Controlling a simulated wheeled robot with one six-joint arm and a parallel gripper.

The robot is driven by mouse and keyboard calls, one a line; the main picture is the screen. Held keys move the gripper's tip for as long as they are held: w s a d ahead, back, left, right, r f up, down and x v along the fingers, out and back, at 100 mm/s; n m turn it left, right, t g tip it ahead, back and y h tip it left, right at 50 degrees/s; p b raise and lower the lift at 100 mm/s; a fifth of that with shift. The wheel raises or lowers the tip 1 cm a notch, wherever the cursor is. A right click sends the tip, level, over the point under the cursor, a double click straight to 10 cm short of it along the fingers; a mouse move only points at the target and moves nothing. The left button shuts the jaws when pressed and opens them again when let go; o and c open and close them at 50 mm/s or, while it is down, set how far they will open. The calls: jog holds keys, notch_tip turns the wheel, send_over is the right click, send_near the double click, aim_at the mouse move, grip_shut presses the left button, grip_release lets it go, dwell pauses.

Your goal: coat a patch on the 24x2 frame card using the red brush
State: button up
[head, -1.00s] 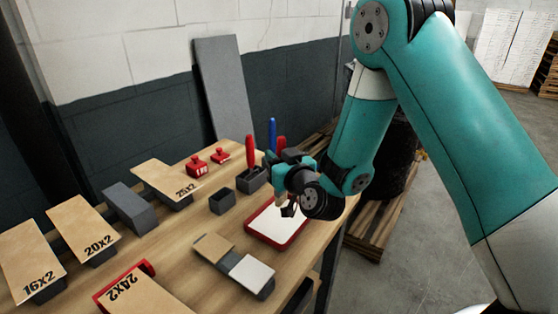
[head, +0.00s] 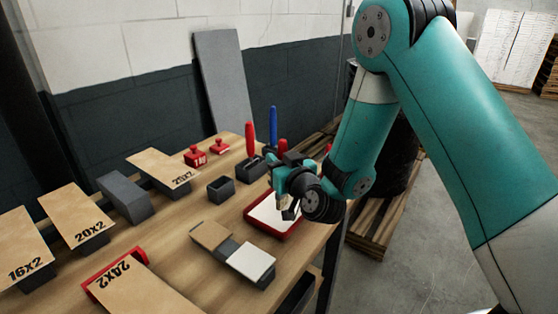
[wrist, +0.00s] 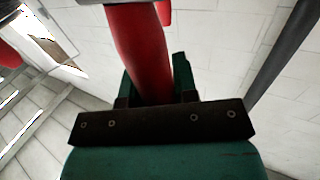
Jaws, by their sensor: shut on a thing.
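The 24x2 frame card (head: 140,285) lies in a red-edged holder (head: 92,290) at the front left of the table, its lower part cut off by the picture edge. My gripper (head: 286,179) is over the right side of the table. It is shut on the red brush, whose handle (wrist: 140,50) stands between the fingers in the wrist view. A small dark brush end (head: 289,211) hangs over the white-filled red tray (head: 275,234). I cannot tell whether it touches the white.
A holder (head: 247,170) keeps red and blue handles upright behind the tray. A tan-and-white piece (head: 250,260) lies before the tray.

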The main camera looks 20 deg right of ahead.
aim_at(284, 143)
jog(key=shift+s+f+b, duration=0.1)
jog(key=shift+f+b, duration=0.3)
jog(key=shift+f, duration=0.3)
dwell(1.7)
jog(key=shift+r, duration=0.1)
notch_tip(284, 143, up, 7)
jog(key=p, duration=0.7)
jog(key=shift+r, duration=0.15)
dwell(0.5)
